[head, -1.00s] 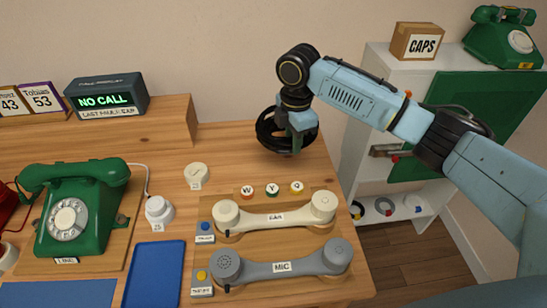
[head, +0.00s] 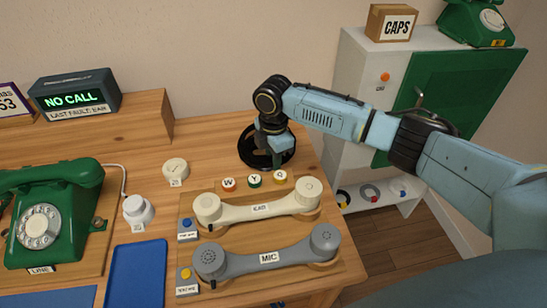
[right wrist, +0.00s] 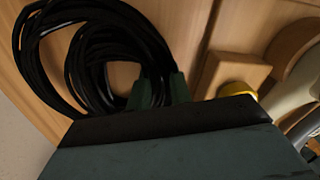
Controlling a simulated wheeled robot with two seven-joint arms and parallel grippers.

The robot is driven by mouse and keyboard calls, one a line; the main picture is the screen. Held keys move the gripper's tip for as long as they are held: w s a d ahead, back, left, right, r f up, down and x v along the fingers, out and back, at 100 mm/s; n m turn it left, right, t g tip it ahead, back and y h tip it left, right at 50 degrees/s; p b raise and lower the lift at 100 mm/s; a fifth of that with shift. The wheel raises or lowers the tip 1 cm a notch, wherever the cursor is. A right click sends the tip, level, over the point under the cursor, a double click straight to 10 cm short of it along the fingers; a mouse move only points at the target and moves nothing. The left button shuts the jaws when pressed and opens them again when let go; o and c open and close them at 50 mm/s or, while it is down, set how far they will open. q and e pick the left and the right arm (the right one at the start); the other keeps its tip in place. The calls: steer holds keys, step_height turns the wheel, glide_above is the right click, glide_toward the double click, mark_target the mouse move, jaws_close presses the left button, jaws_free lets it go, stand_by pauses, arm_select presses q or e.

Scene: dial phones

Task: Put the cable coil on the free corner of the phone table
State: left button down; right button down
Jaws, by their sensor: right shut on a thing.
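The black cable coil (head: 246,158) is at the back right corner of the wooden phone table (head: 215,150), behind the row of small W, Y and Q buttons. My right gripper (head: 277,161) is shut on its near right side. In the right wrist view the coil's loops (right wrist: 88,50) hang from between the green fingertips (right wrist: 160,92), close over bare wood. I cannot tell whether the coil touches the tabletop. My left gripper is not in view.
Close in front stand the buttons (head: 254,181), then the cream EAR handset (head: 258,208) and grey MIC handset (head: 268,258). A white dial (head: 175,172) is to the left. A white shelf with a green door (head: 455,95) stands right, across a gap.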

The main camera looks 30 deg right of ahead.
steer(key=c, duration=1.2)
jaws_free()
steer(key=shift+f, duration=0.1)
steer(key=shift+c, duration=0.2)
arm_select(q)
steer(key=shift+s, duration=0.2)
arm_select(e)
steer(key=shift+r, duration=0.2)
arm_select(q)
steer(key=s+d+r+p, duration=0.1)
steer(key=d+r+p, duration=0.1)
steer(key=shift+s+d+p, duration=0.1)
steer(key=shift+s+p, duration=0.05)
steer(key=shift+p, duration=0.15)
arm_select(e)
step_height(320, 180, up, 12)
steer(key=shift+f, duration=0.1)
